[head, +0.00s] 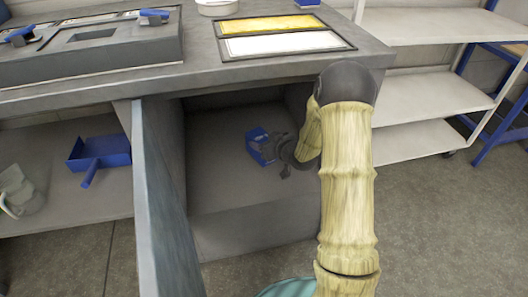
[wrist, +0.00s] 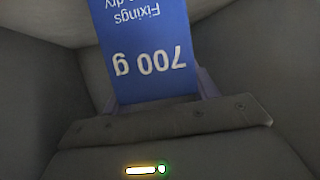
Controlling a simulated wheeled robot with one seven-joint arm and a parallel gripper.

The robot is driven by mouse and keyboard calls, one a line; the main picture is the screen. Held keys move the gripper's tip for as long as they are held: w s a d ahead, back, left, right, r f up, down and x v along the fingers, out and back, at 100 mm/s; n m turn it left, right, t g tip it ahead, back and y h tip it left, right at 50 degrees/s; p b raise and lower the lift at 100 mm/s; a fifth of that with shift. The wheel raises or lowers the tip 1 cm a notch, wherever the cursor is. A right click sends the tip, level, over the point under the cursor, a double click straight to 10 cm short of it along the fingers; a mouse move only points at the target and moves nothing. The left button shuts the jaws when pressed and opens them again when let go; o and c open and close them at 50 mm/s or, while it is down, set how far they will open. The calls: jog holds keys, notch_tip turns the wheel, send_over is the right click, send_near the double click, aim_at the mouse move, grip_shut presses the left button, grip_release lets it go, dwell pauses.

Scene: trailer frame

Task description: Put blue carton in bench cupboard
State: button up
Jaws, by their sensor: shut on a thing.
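The blue carton (head: 260,146) is inside the open bench cupboard (head: 225,185), with my gripper (head: 274,150) shut on it. In the wrist view the carton (wrist: 148,50) shows white upside-down print, "700 g" and "Fixings", and stands between the two fingers of my gripper (wrist: 158,95). The cupboard's grey walls surround it there. The cupboard door (head: 165,205) stands open on the left. My arm reaches in from the right side of the opening. Whether the carton's base touches the cupboard floor is hard to tell.
The grey bench top (head: 215,70) overhangs the cupboard. A blue dustpan (head: 100,153) lies on the shelf left of the door. A white shelf rack (head: 425,95) stands to the right. The cupboard floor around the carton looks clear.

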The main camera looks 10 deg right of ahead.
notch_tip(320, 180, down, 5)
jog(key=shift+r+b, duration=0.2)
jog(key=shift+b, duration=1.05)
jog(key=shift+r, duration=0.1)
jog(key=o, duration=1.5)
jog(key=shift+f, duration=0.2)
jog(key=shift+s+d+r, duration=0.1)
jog(key=shift+r, duration=0.15)
jog(key=p+v, duration=0.5)
jog(key=v, duration=0.6)
jog(key=shift+s+r+p, duration=0.15)
jog(key=shift+s+p, duration=0.2)
jog(key=shift+p, duration=0.05)
